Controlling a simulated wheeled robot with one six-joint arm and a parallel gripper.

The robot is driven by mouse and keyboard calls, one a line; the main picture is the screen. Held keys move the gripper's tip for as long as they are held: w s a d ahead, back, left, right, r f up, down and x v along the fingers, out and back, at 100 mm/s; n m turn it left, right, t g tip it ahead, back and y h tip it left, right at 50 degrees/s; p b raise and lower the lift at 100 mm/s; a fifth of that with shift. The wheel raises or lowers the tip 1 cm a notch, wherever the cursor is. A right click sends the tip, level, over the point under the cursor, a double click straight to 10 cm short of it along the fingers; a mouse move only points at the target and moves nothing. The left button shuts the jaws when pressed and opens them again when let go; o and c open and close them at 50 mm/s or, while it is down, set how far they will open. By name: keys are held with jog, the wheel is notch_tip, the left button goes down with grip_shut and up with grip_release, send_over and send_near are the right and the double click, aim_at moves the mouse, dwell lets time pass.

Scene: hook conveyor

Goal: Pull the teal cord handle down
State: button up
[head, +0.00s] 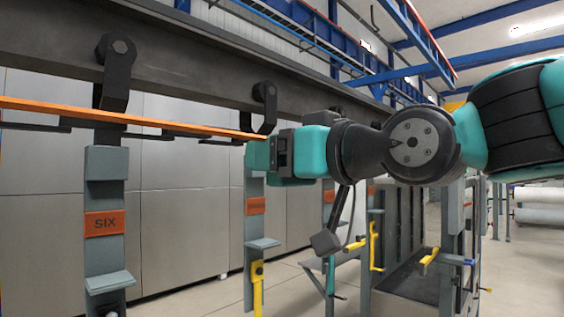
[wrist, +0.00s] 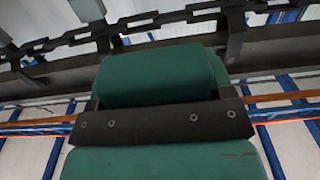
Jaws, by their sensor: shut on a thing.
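My gripper (head: 258,156) is at the left end of my teal and black arm in the head view, level with the upper part of a grey hanger. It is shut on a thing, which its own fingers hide. This is most likely the teal cord handle, but I cannot make out the handle's shape or its cord in either view. In the wrist view the green gripper (wrist: 158,78) with its dark bolted bar fills the middle and covers what it holds.
A grey hanger marked SIX (head: 106,222) hangs at left from the dark overhead beam (head: 190,65). An orange rail (head: 120,118) runs just left of my gripper. A second hanger (head: 255,225) with a yellow handle (head: 257,280) hangs below it. A chain (wrist: 140,25) crosses the wrist view.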

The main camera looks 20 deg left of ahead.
notch_tip(320, 180, down, 2)
jog(key=shift+f+b, duration=0.1)
jog(key=shift+b, duration=0.5)
jog(key=o, duration=1.3)
jog(key=shift+d, duration=0.1)
jog(key=shift+b+v, duration=3.7)
jog(key=shift+v, duration=4.95)
